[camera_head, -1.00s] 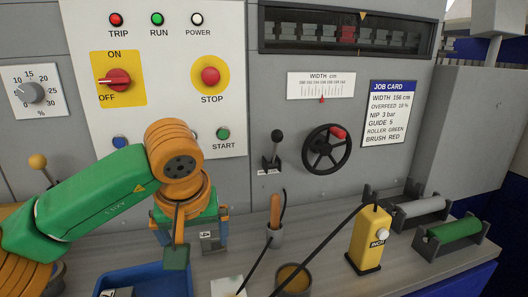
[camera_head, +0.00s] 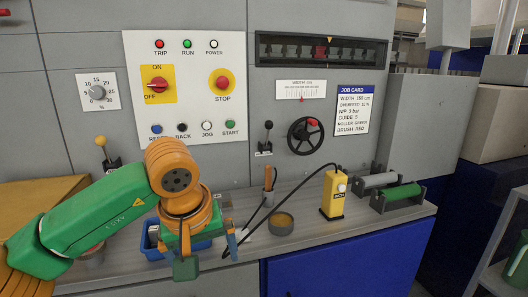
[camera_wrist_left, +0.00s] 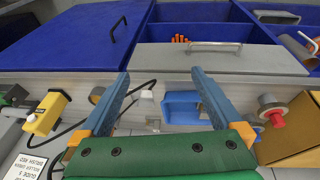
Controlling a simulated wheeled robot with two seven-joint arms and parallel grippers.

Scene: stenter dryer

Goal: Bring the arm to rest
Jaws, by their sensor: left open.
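My left arm, green and orange, comes in from the left in the head view. Its gripper (camera_head: 196,245) hangs low in front of the grey bench, over the blue tray's side of it. In the left wrist view the two blue fingers (camera_wrist_left: 160,82) stand wide apart with nothing between them. The wrist and green gripper body partly hide the blue tray (camera_head: 150,250) behind. My right gripper is in neither view.
On the bench (camera_head: 310,238) are a brown-filled cup (camera_head: 281,223), a yellow box with a black cable (camera_head: 334,195), and grey and green rollers (camera_head: 400,194). The control panel (camera_head: 190,85) and handwheel (camera_head: 305,136) stand behind.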

